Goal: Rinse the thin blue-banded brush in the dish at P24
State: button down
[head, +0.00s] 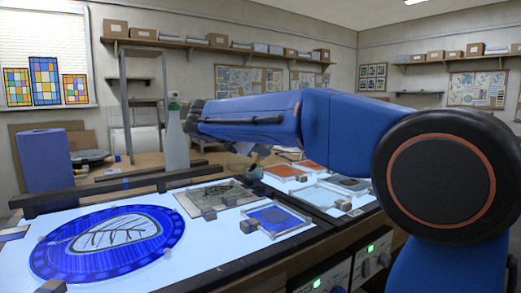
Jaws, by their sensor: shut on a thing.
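My blue arm crosses the view from the right. A small grey and dark part that looks like my gripper (255,168) shows below its forearm, above the gap between the two light panels, mostly hidden. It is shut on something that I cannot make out. I cannot pick out the thin blue-banded brush. No P24 mark is readable, so I cannot tell which dish it is. Several flat square pieces or dishes, one of them orange-red (283,171), lie on the right light panel.
A round blue painted glass (108,245) lies on the left lit panel (190,262). A patterned square pane (215,196) and a blue square (272,218) lie beside it with small grey blocks. A spray bottle (176,145) and a blue box (44,160) stand behind.

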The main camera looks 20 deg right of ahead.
jog(key=shift+w+d, duration=0.15)
jog(key=shift+w, duration=0.5)
jog(key=shift+s, duration=0.1)
dwell(0.7)
jog(key=shift+s, duration=0.55)
jog(key=shift+w, duration=0.15)
jog(key=shift+w, duration=0.2)
jog(key=shift+r, duration=0.15)
